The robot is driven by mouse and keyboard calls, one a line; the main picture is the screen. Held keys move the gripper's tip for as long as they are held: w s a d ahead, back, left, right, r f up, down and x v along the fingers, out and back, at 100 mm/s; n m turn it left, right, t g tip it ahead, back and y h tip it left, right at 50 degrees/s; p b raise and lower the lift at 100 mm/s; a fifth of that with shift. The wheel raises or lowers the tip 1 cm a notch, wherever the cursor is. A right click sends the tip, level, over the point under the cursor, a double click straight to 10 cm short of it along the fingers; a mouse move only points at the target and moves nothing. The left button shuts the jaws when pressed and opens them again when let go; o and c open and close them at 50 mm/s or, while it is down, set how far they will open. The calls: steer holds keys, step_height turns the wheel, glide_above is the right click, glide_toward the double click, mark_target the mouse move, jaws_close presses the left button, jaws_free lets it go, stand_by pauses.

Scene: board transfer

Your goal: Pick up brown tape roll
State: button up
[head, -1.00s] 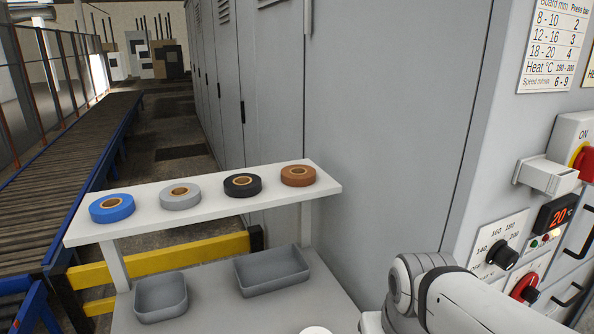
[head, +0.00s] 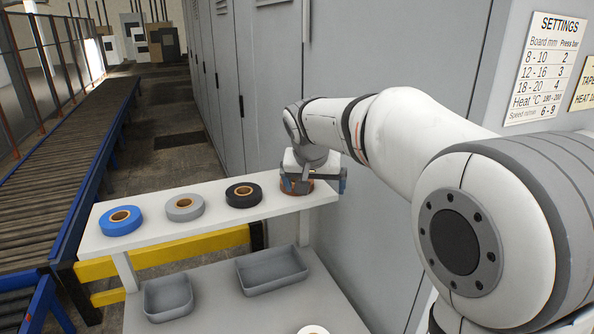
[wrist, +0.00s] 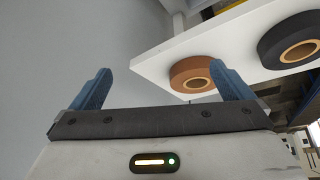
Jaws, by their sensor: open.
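The brown tape roll (wrist: 182,76) lies flat at the end of the white shelf. In the wrist view it is beyond my fingertips, near the right finger, which covers a little of its edge. In the head view my gripper (head: 314,184) hangs over the shelf's right end and hides much of the brown roll (head: 296,189). My gripper (wrist: 160,68) is open with its blue fingers apart, and nothing is between them. The roll is off-centre from the gap, and I cannot tell the exact height difference.
A black roll (head: 243,194), a grey roll (head: 184,207) and a blue roll (head: 120,220) stand in a row to the left on the white shelf (head: 150,204). Two grey bins (head: 271,270) sit below. A grey cabinet wall (head: 385,230) is close behind and right of my arm.

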steer(key=shift+t, duration=0.3)
steer(key=w+a+r, duration=0.2)
steer(key=w, duration=0.1)
steer(key=w+a+p, duration=0.1)
steer(key=w+a, duration=0.1)
steer(key=shift+w+r, duration=0.1)
steer(key=shift+r, duration=0.3)
steer(key=shift+w+a+f, duration=0.1)
steer(key=shift+w+f, duration=0.05)
steer(key=shift+w, duration=0.05)
steer(key=x, duration=0.2)
steer(key=p+x, duration=0.1)
steer(key=x, duration=0.2)
steer(key=a+p+x, duration=0.1)
steer(key=x, duration=0.1)
steer(key=shift+w+d, duration=0.2)
steer(key=shift+w, duration=0.1)
steer(key=c, duration=1)
